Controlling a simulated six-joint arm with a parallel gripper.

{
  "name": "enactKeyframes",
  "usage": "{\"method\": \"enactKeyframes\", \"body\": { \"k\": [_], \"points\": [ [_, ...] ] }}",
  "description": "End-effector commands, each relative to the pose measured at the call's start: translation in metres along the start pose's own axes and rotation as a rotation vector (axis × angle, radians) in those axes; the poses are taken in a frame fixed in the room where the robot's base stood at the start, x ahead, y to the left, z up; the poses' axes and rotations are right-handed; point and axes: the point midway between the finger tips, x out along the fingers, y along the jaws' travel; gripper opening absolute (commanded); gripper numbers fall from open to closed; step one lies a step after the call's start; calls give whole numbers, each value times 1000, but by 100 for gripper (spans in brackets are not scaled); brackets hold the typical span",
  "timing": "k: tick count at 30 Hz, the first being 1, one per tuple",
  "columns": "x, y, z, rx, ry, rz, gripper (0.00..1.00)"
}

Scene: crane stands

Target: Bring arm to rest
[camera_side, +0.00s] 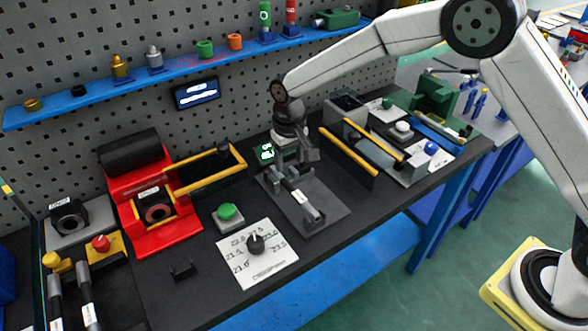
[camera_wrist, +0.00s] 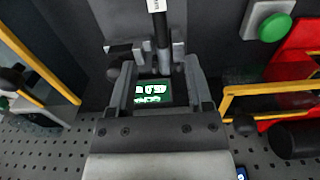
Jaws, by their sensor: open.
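My gripper (camera_side: 300,158) hangs from the arm over the far end of a dark grey stand plate (camera_side: 328,212). Its fingers point down and are apart. A dark bar with a white label (camera_side: 297,196) lies along the plate, resting in small grey uprights (camera_side: 314,216). In the wrist view my gripper (camera_wrist: 160,78) shows two spread fingers. The dark bar (camera_wrist: 161,28) runs toward the space between them, and its near end meets a grey bracket there. I cannot tell whether the fingers touch it. A small display with green-white digits (camera_wrist: 152,93) shows between the fingers.
A red machine with a yellow handle (camera_side: 150,190), a green button (camera_side: 227,212) and a white dial card (camera_side: 262,262) stand left of the plate. Yellow rails (camera_side: 348,152) stand close on the right. A pegboard with a blue shelf (camera_side: 190,68) rises behind.

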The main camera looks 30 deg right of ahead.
Motion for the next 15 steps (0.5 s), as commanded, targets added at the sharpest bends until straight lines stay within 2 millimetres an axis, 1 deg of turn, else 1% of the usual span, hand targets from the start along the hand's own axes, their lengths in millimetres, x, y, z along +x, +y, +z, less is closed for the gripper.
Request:
{"method": "enactKeyframes", "body": {
  "k": [8,11,15],
  "points": [
    [0,1,0,0,1,0,65],
    [-2,4,2,1,5,-1,65],
    [-8,15,10,1,16,-4,65]
  ]
}}
